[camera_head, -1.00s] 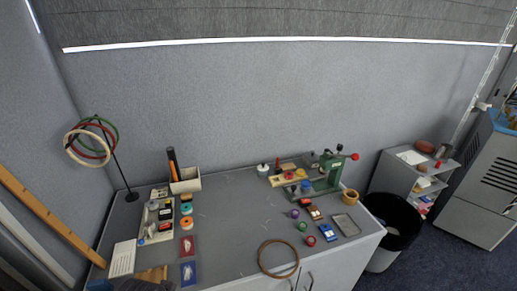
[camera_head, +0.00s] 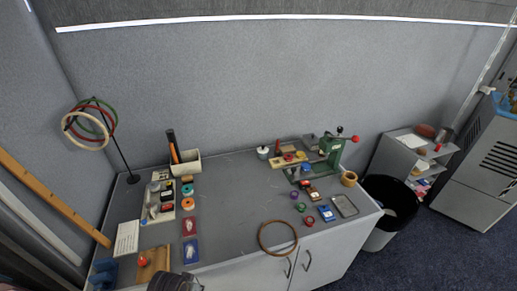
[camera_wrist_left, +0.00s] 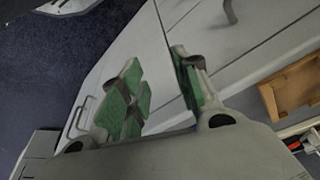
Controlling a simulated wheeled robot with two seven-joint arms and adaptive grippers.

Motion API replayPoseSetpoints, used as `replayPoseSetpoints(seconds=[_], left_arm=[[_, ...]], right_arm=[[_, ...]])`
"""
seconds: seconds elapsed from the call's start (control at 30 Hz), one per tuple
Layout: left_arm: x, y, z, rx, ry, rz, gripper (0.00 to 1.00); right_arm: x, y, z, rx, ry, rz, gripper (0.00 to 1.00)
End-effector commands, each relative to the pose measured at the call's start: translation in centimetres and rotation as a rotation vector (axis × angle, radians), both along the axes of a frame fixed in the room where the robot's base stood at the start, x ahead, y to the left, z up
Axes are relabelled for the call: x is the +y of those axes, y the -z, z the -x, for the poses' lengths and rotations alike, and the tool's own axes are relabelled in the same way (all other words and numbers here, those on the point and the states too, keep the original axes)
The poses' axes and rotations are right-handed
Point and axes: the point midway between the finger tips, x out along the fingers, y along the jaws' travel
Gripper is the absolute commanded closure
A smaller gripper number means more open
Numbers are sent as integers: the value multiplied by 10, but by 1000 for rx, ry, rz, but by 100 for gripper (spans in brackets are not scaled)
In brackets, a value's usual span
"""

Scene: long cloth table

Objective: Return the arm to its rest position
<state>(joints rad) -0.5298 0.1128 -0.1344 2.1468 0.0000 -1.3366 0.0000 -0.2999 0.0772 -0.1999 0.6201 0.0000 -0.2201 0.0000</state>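My left gripper (camera_wrist_left: 160,88) fills the middle of the left wrist view, with its green-padded fingers spread apart. I see nothing held between them. Behind them are the pale cabinet front (camera_wrist_left: 245,40) and dark blue floor. In the head view only a dark part of my left arm (camera_head: 175,282) shows, at the bottom edge near the table's front left corner; its fingers cannot be made out there. My right gripper is in neither view.
The grey table (camera_head: 225,200) holds a ring stand (camera_head: 132,178), tape rolls, a green press (camera_head: 332,150) and a brown hoop (camera_head: 278,237). A wooden board (camera_head: 153,262) lies near the front left edge. A black bin (camera_head: 390,205) stands right of the table.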

Motion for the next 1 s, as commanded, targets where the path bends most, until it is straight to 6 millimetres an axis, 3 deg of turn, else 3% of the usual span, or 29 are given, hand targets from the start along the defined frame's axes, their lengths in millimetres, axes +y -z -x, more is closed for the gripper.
replayPoseSetpoints(seconds=[0.47,1.0], left_arm=[[1,119,14,42,6,-3,68],[7,243,64,87,15,-8,68]], right_arm=[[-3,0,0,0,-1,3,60],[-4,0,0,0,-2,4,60]])
